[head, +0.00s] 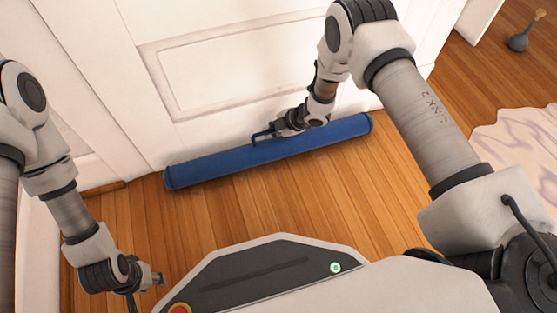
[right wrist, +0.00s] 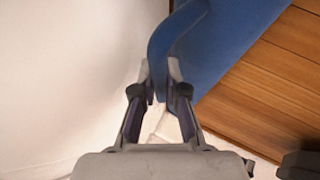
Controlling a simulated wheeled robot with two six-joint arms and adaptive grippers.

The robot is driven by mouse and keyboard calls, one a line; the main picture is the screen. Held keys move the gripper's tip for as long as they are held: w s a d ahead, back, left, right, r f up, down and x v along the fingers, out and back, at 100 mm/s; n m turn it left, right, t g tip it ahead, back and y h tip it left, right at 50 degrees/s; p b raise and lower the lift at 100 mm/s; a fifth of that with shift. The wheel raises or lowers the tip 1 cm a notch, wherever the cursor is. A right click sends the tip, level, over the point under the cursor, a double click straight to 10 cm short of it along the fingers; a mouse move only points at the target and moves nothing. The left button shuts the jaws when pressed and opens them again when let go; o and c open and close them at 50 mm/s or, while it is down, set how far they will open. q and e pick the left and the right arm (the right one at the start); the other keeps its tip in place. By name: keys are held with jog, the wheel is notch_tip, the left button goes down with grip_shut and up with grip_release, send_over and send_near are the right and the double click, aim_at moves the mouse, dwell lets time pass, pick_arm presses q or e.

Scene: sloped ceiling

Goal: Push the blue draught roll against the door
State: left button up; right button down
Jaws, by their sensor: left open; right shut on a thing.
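The blue draught roll (head: 300,146) lies on the wooden floor along the foot of the white door (head: 225,75). Its far side is close to the door, but I cannot tell whether it touches along its whole length. A thin blue handle (head: 256,138) stands up from the roll. My right gripper (head: 272,130) is shut on this handle, at the door side of the roll. In the right wrist view my right gripper (right wrist: 161,88) has its fingers around a blue strip (right wrist: 158,58) that runs up to the roll (right wrist: 225,45). My left gripper (head: 155,280) is open and empty, low at the left.
The door frame (head: 75,150) is at the left, with a narrow wooden strip (head: 95,190) on the floor beside it. A pale rug (head: 520,150) lies at the right. A small grey object with a wooden stem (head: 520,40) stands at the far right. Bare floor (head: 270,205) lies in front of the roll.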

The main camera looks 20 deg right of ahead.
jog(key=shift+w, duration=0.75)
jog(key=shift+w+r+b, duration=0.2)
jog(key=shift+w+b, duration=0.1)
jog(key=shift+b, duration=0.05)
jog(key=c, duration=1.1)
grip_release()
jog(key=shift+c, duration=0.2)
